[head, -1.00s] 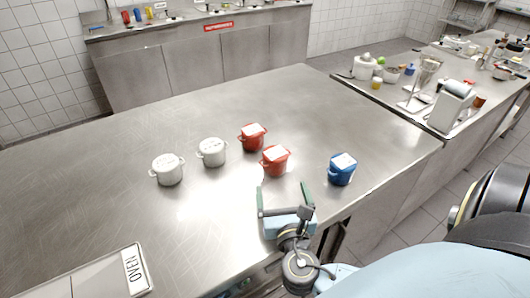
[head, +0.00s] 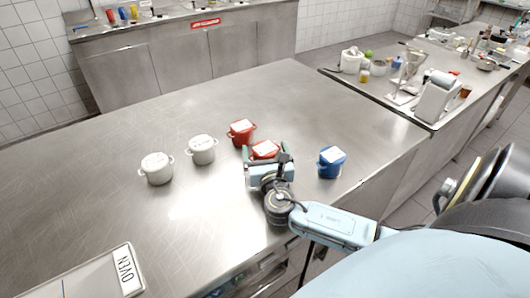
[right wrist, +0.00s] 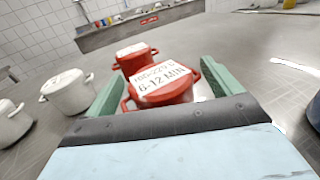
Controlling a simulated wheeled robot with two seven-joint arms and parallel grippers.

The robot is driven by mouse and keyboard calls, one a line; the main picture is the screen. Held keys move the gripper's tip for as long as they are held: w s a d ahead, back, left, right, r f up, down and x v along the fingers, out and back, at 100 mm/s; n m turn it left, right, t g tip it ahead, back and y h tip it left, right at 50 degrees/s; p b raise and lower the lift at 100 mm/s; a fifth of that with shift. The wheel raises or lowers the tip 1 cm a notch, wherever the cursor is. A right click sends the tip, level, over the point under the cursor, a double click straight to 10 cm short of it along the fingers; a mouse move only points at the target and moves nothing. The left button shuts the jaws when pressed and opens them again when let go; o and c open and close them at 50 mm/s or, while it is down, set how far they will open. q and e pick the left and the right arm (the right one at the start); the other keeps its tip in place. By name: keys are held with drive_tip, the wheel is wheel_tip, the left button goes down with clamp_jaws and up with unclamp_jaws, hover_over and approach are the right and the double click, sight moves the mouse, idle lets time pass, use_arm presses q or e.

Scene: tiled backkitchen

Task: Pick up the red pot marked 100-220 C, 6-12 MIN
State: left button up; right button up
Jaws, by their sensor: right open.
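The red pot marked 100-220 C, 6-12 MIN (right wrist: 163,84) sits upright between the two green fingers of my right gripper in the right wrist view. The same pot shows in the head view (head: 265,149), partly hidden by the gripper. My right gripper (head: 266,158) is open, its fingers on either side of this pot. In the right wrist view the gripper (right wrist: 152,88) shows clear room beside the pot's right side; the left finger is close to its handle. A second red pot (head: 241,132) stands just behind it. My left gripper is not in view.
Two white pots (head: 202,150) (head: 157,168) stand to the left on the steel table (head: 110,215). A blue pot (head: 331,162) stands to the right. An OVEN sign (head: 127,270) is at the front left. The table's far middle is clear.

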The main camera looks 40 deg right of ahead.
drive_tip(key=shift+w+d, duration=0.1)
drive_tip(key=shift+r, duration=0.1)
drive_tip(key=c, duration=1.3)
